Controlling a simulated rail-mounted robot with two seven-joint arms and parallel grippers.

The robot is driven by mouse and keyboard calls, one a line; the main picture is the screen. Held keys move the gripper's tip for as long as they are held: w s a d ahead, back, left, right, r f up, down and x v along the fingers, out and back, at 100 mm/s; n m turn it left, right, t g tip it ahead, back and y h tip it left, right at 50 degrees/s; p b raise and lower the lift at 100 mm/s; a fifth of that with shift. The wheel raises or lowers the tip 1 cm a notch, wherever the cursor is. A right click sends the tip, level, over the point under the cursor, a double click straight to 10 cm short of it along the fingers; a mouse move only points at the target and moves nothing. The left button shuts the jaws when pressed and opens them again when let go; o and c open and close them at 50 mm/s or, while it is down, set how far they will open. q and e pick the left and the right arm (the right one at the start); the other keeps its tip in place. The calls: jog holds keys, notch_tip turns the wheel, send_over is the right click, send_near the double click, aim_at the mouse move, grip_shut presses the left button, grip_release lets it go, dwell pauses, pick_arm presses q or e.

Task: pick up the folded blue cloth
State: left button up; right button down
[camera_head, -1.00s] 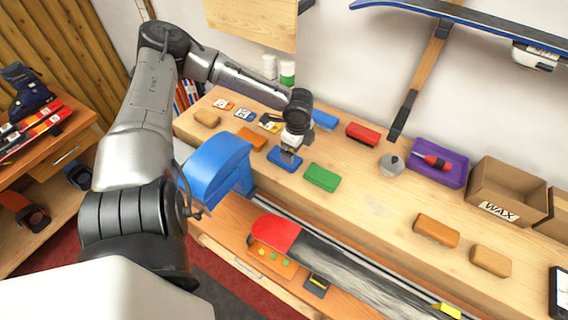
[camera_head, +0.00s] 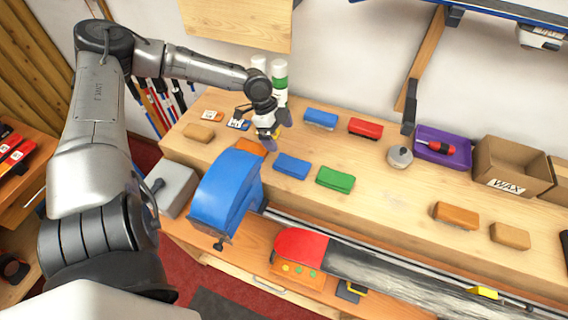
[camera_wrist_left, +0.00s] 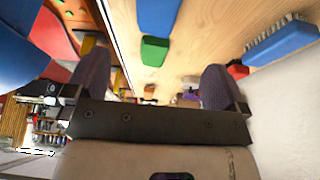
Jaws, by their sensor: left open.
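The folded blue cloth (camera_head: 291,166) lies flat on the bench top, between an orange block (camera_head: 250,147) and a green block (camera_head: 335,178). In the left wrist view a flat blue shape (camera_wrist_left: 158,14) at the top edge, beside the green block, looks like this cloth. My left gripper (camera_head: 268,143) is open and empty, above the bench just behind and left of the cloth, apart from it. Its two dark fingers stand wide apart in the left wrist view (camera_wrist_left: 155,85). My right gripper is not in view.
A blue brush (camera_head: 320,119) and a red brush (camera_head: 365,127) lie behind the cloth. A blue vise-like piece (camera_head: 226,192) stands at the bench's front edge. White bottles (camera_head: 280,78) stand by the wall. A purple tray (camera_head: 442,149) sits right.

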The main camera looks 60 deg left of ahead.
pick_arm(q)
jog(key=b, duration=0.2)
send_near(292, 164)
jog(key=shift+w+d+f, duration=0.2)
jog(key=shift+w+f, duration=0.35)
jog(key=shift+f, duration=0.15)
jog(key=shift+x, duration=1.4)
jog(key=f, duration=0.3)
jog(key=shift+d+f, duration=0.15)
jog(key=shift+d, duration=0.25)
jog(key=shift+w+d+f+b, duration=0.2)
jog(key=shift+f+b, duration=0.1)
jog(key=shift+f, duration=0.4)
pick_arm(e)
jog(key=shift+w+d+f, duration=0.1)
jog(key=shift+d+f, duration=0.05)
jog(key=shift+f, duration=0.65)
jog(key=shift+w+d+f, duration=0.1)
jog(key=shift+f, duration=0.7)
pick_arm(q)
jog(key=shift+c, duration=0.3)
jog(key=shift+c, duration=1.4)
jog(key=c, duration=0.6)
